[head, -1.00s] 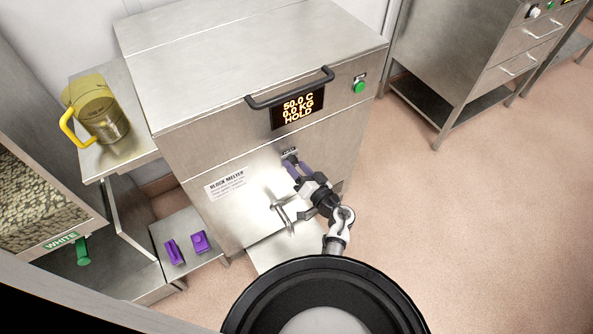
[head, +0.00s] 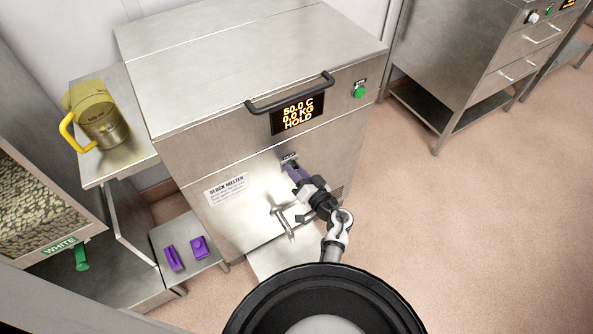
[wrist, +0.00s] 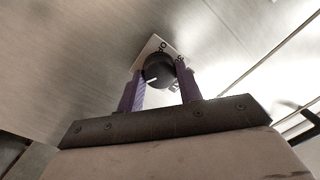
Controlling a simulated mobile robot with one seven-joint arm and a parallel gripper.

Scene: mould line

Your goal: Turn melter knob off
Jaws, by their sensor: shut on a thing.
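The block melter (head: 240,120) is a steel cabinet whose display (head: 298,114) reads 50.0 C, 0.0 KG, HOLD. Its round black knob (wrist: 158,70) shows in the wrist view on a pale label plate with dark lettering. A white pointer line on the knob points to the lower left of the picture. My gripper (wrist: 160,82) has its purple fingers on either side of the knob, shut on it. In the head view my gripper (head: 293,172) is at the melter's front below the display and hides the knob. Much of the lettering is too small or covered to read.
A drain spout (head: 286,220) sticks out of the melter's front just below my gripper. A handle bar (head: 290,92) runs above the display. A green button (head: 359,91) is at the right. A yellow-handled jug (head: 98,118) stands on the left shelf. Floor at right is clear.

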